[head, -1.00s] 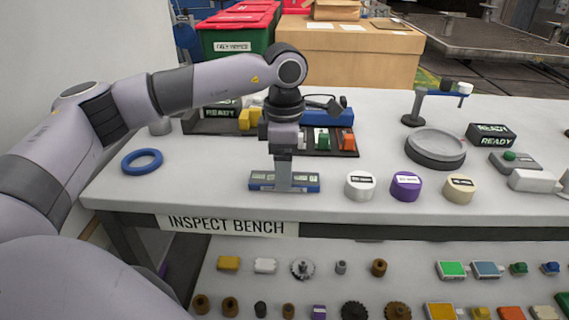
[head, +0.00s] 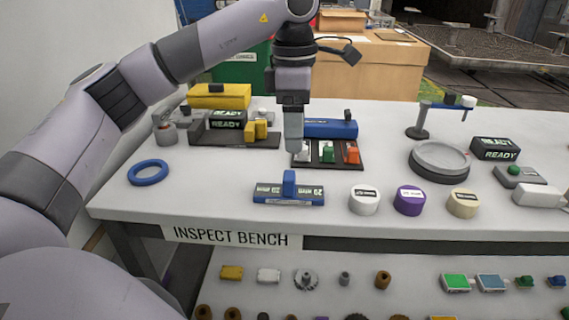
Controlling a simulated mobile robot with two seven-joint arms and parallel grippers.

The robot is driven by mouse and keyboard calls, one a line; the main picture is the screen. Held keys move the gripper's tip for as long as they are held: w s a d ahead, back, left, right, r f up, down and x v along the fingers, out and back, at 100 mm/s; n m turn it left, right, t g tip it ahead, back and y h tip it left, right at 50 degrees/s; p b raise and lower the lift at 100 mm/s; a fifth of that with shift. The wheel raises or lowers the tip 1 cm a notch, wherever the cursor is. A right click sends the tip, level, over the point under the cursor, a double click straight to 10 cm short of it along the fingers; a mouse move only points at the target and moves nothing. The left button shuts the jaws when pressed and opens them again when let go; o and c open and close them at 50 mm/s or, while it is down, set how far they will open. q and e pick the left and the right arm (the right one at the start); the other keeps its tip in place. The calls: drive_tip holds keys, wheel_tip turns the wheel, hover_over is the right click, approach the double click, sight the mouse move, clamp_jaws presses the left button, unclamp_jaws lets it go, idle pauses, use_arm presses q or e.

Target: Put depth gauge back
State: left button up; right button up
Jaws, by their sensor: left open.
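The depth gauge, which I take to be the blue piece with a flat scaled base and an upright blue grip (head: 289,195), lies on the front part of the inspect bench (head: 350,225). My left gripper (head: 293,147) points down above and behind it, apart from it, in front of the left end of a dark tray (head: 330,165). It is open and holds nothing that I can see. The tray bears a white, a green and an orange piece; the gripper partly covers the white one. My right gripper does not show.
A blue ring (head: 148,173) lies at the left. White (head: 364,201), purple (head: 409,201) and cream (head: 462,204) pucks stand right of the gauge. A blue case (head: 331,129) lies behind the tray.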

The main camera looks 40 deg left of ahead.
use_arm(q)
drive_tip(key=s+d+f+m+g+h, duration=0.1)
drive_tip(key=s+d+f+h, duration=0.15)
drive_tip(key=d, duration=0.45)
drive_tip(key=s+d+f+g+h, duration=0.1)
drive_tip(key=s+d+f+h, duration=0.15)
drive_tip(key=d, duration=0.45)
drive_tip(key=s+d+f+m+g+h, duration=0.1)
drive_tip(key=s+d+f+g+h, duration=0.1)
drive_tip(key=d+f+h, duration=0.3)
drive_tip(key=s+d+r+n+h, duration=0.5)
drive_tip(key=d+r+n+h, duration=0.2)
drive_tip(key=d+h, duration=0.3)
drive_tip(key=w+a+f+n+t+y, duration=0.45)
drive_tip(key=f+n+t, duration=0.25)
drive_tip(key=n+t, duration=0.55)
drive_tip(key=w+a+f+n+t+y, duration=0.45)
drive_tip(key=n+t, duration=0.45)
drive_tip(key=n, duration=0.7)
drive_tip(key=s+a+f+n+g+y, duration=0.2)
drive_tip(key=s+a+f+n+y, duration=0.1)
drive_tip(key=f, duration=0.5)
drive_tip(key=s+a+f+n+g+y, duration=0.2)
drive_tip(key=s+a+f+n+y, duration=0.1)
drive_tip(key=s+f, duration=0.4)
drive_tip(key=s+a+f+n+g+y, duration=0.3)
drive_tip(key=s+a+f+n, duration=0.2)
drive_tip(key=f, duration=0.5)
drive_tip(key=shift+n, duration=0.55)
